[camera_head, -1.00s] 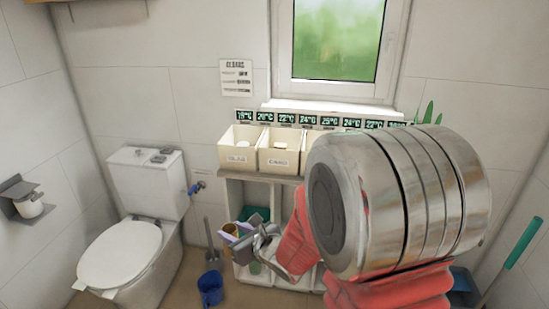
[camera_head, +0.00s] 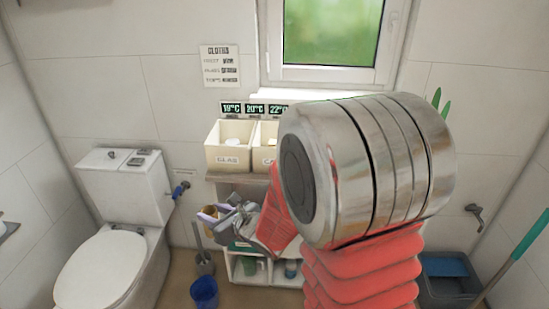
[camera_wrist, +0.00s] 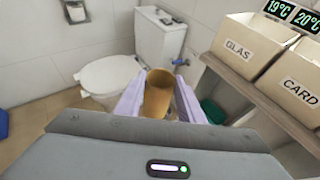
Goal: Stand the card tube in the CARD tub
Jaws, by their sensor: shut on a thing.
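The card tube (camera_wrist: 157,95) is a brown open cylinder, upright in the wrist view between the lavender fingers of my gripper (camera_wrist: 158,103). My gripper is shut on it. In the head view my gripper (camera_head: 213,215) is left of the shelf, lower than the tubs; the tube is mostly hidden there. The CARD tub (camera_wrist: 292,88) is cream, with its label facing out, on the shelf top at the right of the wrist view. In the head view only part of the CARD tub (camera_head: 264,140) shows behind my arm.
The GLAS tub (camera_head: 230,145) stands left of the CARD tub. The wooden shelf top (camera_wrist: 236,72) edge lies right of my gripper. My arm hides the other tubs.

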